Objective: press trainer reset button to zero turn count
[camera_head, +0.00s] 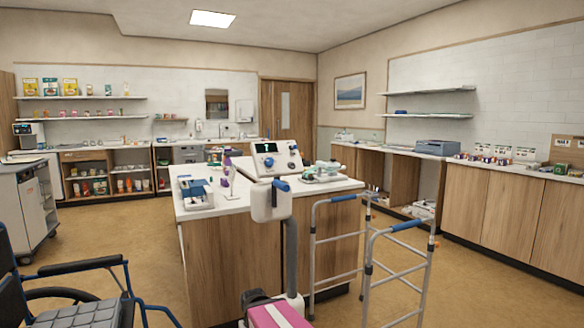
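The trainer appears to be the upright unit in the middle of the view, with a grey post (291,255) and a white housing (266,203) with a blue grip (280,186) on top. A tilted white console (284,172) shows just above and behind the housing. It has a small dark display (270,147) with a pale-green mark too small to read, and blue round controls (269,162). I cannot tell which control is the reset button, or exactly how the console joins the post. My gripper is not in view.
A wood-sided island with a white top (195,214) stands behind the trainer, with blue-and-white items on it. A walking frame (372,240) stands close on the right. A wheelchair (80,305) is at lower left. A pink strapped item (278,315) lies low in front. Open floor shows left of the island.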

